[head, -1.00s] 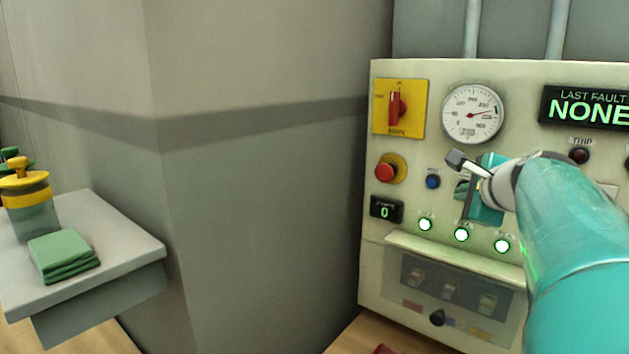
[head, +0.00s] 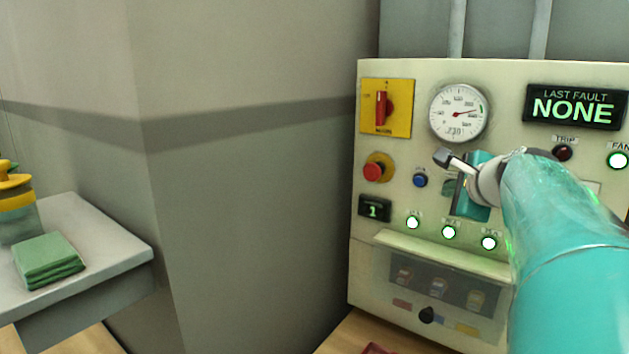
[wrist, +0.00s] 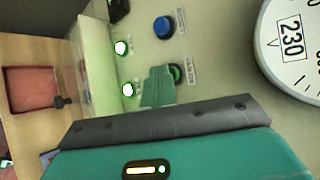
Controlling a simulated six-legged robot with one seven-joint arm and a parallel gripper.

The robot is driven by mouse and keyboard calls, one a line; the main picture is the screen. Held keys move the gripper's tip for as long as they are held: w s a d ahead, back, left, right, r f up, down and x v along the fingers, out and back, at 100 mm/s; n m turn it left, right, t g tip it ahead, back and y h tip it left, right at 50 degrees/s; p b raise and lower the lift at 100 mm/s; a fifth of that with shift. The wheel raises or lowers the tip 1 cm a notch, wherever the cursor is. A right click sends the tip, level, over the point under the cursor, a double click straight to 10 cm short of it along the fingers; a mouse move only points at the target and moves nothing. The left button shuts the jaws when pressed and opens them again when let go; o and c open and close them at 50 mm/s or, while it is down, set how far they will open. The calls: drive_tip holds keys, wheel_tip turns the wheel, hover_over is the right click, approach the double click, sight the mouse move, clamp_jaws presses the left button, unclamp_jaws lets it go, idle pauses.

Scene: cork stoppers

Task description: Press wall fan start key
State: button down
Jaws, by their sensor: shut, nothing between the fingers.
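The control panel (head: 365,285) on the wall carries a blue button (head: 419,180) and, to its right, a green-ringed button mostly hidden behind my gripper (head: 468,195). In the wrist view the blue button (wrist: 163,27) is clear, and the green-ringed button (wrist: 177,73) shows beside the tips of my gripper (wrist: 158,86). My gripper is shut and empty, with its tips at or very close to that button; I cannot tell whether they touch. The FAN lamp (head: 617,160) at the right edge glows white-green. The small counter (head: 375,208) reads 1.
A red stop button (head: 373,172), a red rotary switch (head: 381,107), a gauge (head: 459,112) and a fault display (head: 574,107) share the panel. A clear cover (head: 440,246) juts out below. A shelf (head: 110,255) with green cloths (head: 48,260) stands at left.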

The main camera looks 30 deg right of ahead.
drive_tip(key=shift+a, duration=0.1)
drive_tip(key=shift+s+a, duration=0.4)
drive_tip(key=shift+a, duration=0.25)
drive_tip(key=shift+s+a, duration=0.35)
drive_tip(key=shift+a, duration=0.5)
drive_tip(key=shift+s+a, duration=0.3)
drive_tip(key=shift+a, duration=0.5)
drive_tip(key=shift+s+a, duration=0.35)
drive_tip(key=shift+a, duration=0.5)
drive_tip(key=shift+w+d+r, duration=0.1)
drive_tip(key=shift+w+d, duration=0.1)
drive_tip(key=shift+d, duration=0.3)
drive_tip(key=shift+w+d+r, duration=0.1)
drive_tip(key=shift+w+d, duration=0.05)
drive_tip(key=shift+d, duration=0.3)
